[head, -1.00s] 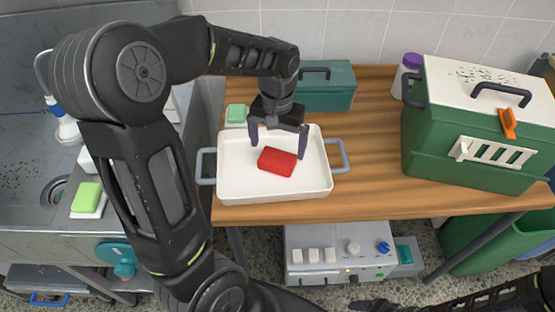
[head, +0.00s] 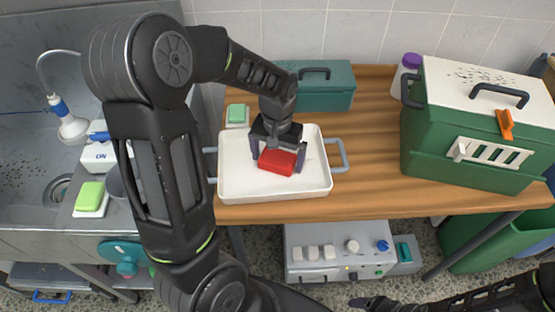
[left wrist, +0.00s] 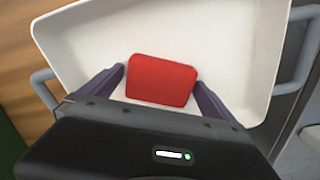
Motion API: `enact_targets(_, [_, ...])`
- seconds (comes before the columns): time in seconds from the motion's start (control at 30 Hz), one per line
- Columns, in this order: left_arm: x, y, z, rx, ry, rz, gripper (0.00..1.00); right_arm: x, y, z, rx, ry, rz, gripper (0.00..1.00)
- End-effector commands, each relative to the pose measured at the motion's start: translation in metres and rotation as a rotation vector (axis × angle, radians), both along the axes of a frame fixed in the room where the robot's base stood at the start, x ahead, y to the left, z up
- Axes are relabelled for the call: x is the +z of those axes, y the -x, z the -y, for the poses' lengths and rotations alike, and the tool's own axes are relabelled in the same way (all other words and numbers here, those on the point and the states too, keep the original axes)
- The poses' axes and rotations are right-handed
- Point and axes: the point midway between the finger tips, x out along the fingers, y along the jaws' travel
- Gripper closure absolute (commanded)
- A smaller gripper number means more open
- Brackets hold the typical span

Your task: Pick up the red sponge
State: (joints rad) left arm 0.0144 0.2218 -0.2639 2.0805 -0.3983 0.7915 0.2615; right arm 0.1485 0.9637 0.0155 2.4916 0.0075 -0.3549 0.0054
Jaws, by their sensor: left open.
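The red sponge (head: 277,163) lies flat in the white tray (head: 240,184), which has grey side handles and stands on the wooden table. My left gripper (head: 278,160) is open, low over the tray, with one finger on each side of the sponge. In the left wrist view the sponge (left wrist: 162,80) shows between the two open fingers (left wrist: 163,92), with a gap on each side. Whether the fingertips touch the tray floor cannot be told. My right gripper does not show clearly; only dark parts of my arm appear at the bottom right.
A green kennel box (head: 470,130) with a white lid stands on the right of the table (head: 370,140). A teal box (head: 325,88) and a green sponge on a white dish (head: 237,114) are behind the tray. A steel sink (head: 25,150) is at left.

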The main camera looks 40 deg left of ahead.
Motion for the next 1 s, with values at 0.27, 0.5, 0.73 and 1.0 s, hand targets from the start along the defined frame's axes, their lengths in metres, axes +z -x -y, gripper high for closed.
enact_targets(0.27, [0.0004,-0.0001,0.0001,0.0,0.0,0.0,0.0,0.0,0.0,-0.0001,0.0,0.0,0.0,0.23])
enact_targets(0.5, [0.0004,-0.0001,0.0001,0.0,0.0,0.0,0.16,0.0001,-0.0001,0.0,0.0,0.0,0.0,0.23])
enact_targets(0.73, [0.0004,-0.0001,0.0001,0.0,0.0,0.0,0.34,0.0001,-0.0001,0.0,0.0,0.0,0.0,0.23])
enact_targets(1.0, [0.0005,-0.0001,0.0001,0.0,0.0,0.0,0.56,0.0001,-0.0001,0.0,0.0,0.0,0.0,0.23])
